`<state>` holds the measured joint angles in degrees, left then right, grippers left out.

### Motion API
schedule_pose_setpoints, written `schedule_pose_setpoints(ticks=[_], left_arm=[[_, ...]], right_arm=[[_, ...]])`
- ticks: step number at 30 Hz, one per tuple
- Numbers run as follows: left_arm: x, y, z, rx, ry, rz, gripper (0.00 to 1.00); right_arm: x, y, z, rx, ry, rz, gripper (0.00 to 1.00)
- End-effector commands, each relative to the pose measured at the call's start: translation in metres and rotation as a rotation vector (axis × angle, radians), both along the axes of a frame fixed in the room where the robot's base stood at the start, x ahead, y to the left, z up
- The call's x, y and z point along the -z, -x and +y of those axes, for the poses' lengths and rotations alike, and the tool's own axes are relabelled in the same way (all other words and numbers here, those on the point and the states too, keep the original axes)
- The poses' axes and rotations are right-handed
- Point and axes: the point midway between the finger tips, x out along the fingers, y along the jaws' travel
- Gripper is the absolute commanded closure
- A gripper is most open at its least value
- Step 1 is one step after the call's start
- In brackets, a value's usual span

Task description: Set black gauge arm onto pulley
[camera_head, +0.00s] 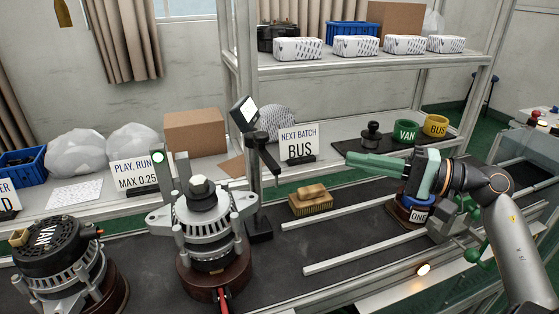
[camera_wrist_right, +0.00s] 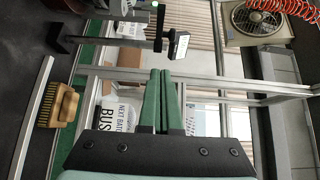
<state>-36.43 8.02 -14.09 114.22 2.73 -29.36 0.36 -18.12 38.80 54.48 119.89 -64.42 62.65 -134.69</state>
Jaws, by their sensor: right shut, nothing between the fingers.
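The alternator (camera_head: 203,225) stands upright on a round brown base, with its pulley (camera_head: 200,188) on top. The gauge stand (camera_head: 257,195) is a black post just right of the alternator. Its black gauge arm (camera_head: 264,153) is at the post's top and slopes down to the right, apart from the pulley. A small display (camera_head: 244,113) sits above it. The display also shows in the right wrist view (camera_wrist_right: 178,46). My right gripper (camera_head: 350,160) has its green fingers shut and empty, pointing left, to the right of the gauge arm. My left gripper is not in view.
A wooden brush (camera_head: 310,201) lies right of the gauge stand. A second alternator (camera_head: 62,262) stands at left. A "NEXT BATCH BUS" sign (camera_head: 299,144) stands behind. Green VAN (camera_head: 406,131) and yellow BUS (camera_head: 435,125) cups are at back right. Light rails (camera_head: 365,250) cross the dark bench.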

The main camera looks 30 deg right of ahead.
Motion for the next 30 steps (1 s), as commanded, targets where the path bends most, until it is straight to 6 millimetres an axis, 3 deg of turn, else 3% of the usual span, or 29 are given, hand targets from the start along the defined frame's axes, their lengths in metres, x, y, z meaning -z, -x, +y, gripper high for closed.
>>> schedule_pose_setpoints(ticks=[13, 30], left_arm=[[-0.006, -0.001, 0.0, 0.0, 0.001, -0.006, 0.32], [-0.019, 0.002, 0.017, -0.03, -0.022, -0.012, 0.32]], right_arm=[[-0.002, -0.007, 0.005, -0.002, 0.0, 0.0, 1.0], [-0.004, -0.077, 0.056, -0.003, -0.003, 0.0, 1.0]])
